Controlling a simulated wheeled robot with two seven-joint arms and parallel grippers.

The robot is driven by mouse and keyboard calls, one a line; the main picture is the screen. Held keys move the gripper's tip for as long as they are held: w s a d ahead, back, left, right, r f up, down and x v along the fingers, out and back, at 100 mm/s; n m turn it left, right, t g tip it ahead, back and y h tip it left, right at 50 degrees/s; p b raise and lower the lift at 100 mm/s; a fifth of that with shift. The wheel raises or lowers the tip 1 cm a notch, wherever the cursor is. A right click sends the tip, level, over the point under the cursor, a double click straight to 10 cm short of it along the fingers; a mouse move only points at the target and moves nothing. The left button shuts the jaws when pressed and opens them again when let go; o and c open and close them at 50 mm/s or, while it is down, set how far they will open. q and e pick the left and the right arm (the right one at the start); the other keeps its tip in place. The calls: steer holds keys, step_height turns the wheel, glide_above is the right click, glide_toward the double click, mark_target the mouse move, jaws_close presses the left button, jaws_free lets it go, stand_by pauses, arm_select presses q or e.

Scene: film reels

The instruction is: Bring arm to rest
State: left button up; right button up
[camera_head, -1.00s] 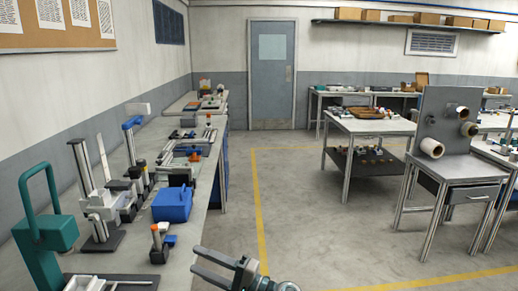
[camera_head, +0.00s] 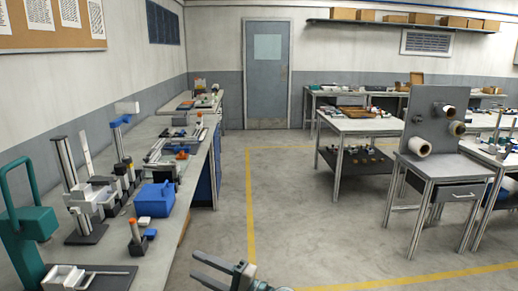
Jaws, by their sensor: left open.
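My left gripper (camera_head: 219,270) is at the bottom centre of the head view, open, with its two grey fingers pointing left and nothing between them. It is in front of the long workbench's right edge, over the grey floor, apart from the bench and everything on it. The rest of my left arm is cut off by the bottom edge. My right gripper is not in view.
A long workbench (camera_head: 172,232) runs along the left wall, bearing a blue box (camera_head: 155,199), a green press (camera_head: 28,225) and several tools. A stand with film reels (camera_head: 437,130) is at the right. Floor between is clear.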

arm_select(q)
steer(key=s+a+f+m+h, duration=0.2)
steer(key=f+m+h, duration=0.15)
steer(key=f, duration=1.15)
steer(key=s+a+f+m+h, duration=0.2)
steer(key=f+h, duration=0.2)
steer(key=f, duration=1.2)
steer(key=s+f+g+h, duration=0.1)
steer(key=s+f+h, duration=0.1)
steer(key=s+f, duration=0.35)
steer(key=s+f+h, duration=0.2)
steer(key=s+f, duration=0.1)
steer(key=f, duration=0.5)
steer(key=s+f+g+h, duration=0.2)
steer(key=s+f+h, duration=0.1)
steer(key=s+f, duration=0.85)
steer(key=s+a+f+n+h, duration=0.1)
steer(key=s+f+n, duration=0.2)
steer(key=s, duration=0.7)
steer(key=s+a+f+n+h, duration=0.1)
steer(key=s+f+n+h, duration=0.1)
steer(key=s, duration=0.8)
steer(key=s+a+f+n+g+h, duration=0.1)
steer(key=s+f+n, duration=0.3)
steer(key=s, duration=0.6)
steer(key=shift+a+f, duration=0.3)
steer(key=shift+f, duration=0.3)
steer(key=shift+s+h, duration=0.1)
steer(key=shift+h, duration=0.15)
